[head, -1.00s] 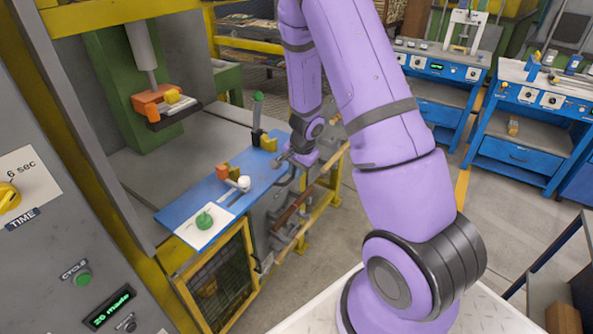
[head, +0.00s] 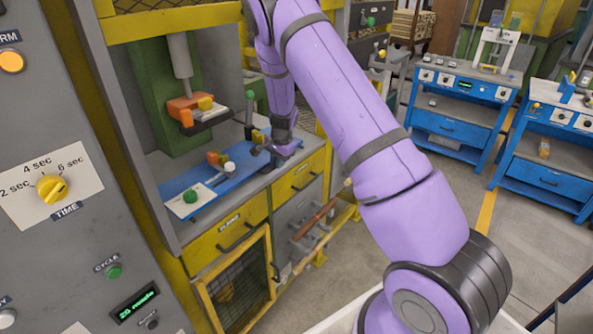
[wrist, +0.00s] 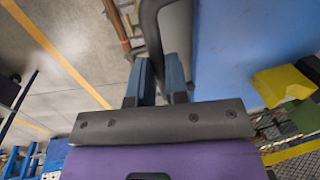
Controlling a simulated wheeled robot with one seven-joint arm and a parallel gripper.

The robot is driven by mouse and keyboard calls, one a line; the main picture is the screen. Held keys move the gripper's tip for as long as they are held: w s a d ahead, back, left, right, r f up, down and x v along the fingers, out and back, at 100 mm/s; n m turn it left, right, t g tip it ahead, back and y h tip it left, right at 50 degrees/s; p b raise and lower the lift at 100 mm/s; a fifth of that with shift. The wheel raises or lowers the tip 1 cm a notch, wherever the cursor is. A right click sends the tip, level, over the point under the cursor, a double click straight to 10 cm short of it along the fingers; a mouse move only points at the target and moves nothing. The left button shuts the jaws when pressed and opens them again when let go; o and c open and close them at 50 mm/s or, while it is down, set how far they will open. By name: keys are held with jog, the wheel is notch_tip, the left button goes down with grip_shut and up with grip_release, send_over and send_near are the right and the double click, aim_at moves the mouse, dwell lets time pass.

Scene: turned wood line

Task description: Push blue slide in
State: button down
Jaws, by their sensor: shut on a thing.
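The blue slide (head: 240,172) lies flat in the press bay, its front edge close above the yellow drawers. It fills the upper right of the wrist view (wrist: 250,40). A dark curved handle (wrist: 150,28) runs beside the slide's edge. My gripper (wrist: 160,72) is shut on this handle, its two blue-grey fingers on either side. In the head view my gripper (head: 264,148) is at the slide's far right front edge, partly hidden by my wrist.
The press head (head: 188,107) hangs behind. Yellow drawers (head: 235,225) stand below.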

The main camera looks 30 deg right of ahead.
aim_at(265, 160)
jog(key=w, duration=0.1)
jog(key=w+a, duration=0.1)
jog(key=w, duration=0.3)
jog(key=shift+a, duration=0.4)
jog(key=shift+w+a+r, duration=0.1)
jog(key=shift+w, duration=0.2)
jog(key=c, duration=1.1)
grip_release()
jog(key=shift+w, duration=0.1)
jog(key=shift+r, duration=0.3)
jog(key=r, duration=0.1)
jog(key=s+r, duration=0.1)
jog(key=r, duration=0.1)
jog(key=shift+a, duration=0.1)
jog(key=s, duration=0.5)
jog(key=s+a, duration=0.1)
jog(key=s, duration=0.4)
jog(key=s+a+r, duration=0.1)
jog(key=s, duration=0.4)
jog(key=shift+a+r, duration=0.1)
